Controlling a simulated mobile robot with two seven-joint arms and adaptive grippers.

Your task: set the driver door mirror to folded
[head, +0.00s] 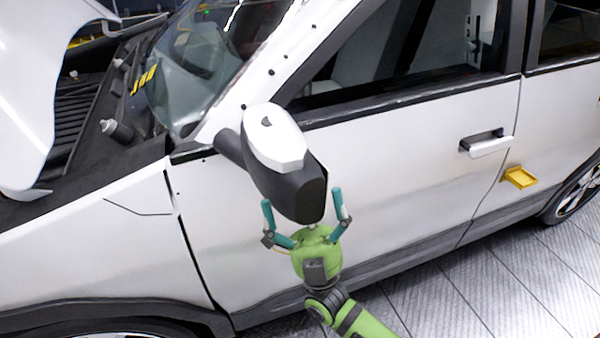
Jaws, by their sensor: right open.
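The driver door mirror (285,165) has a white cap over a dark grey housing. It sticks out from the front corner of the white driver door (400,190) on a dark arm, clear of the side window. My right gripper (303,197) is open, with one teal finger on each side of the mirror's outer end. I cannot tell whether the fingers touch the housing. The mirror's glass side is not clearly visible. My left gripper is not in view.
The raised white hood (60,70) stands at the upper left, by the windshield (205,60). The white door handle (488,147) and a yellow tray-like piece (519,177) stick out on the right. The grey floor (500,280) at the lower right is clear.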

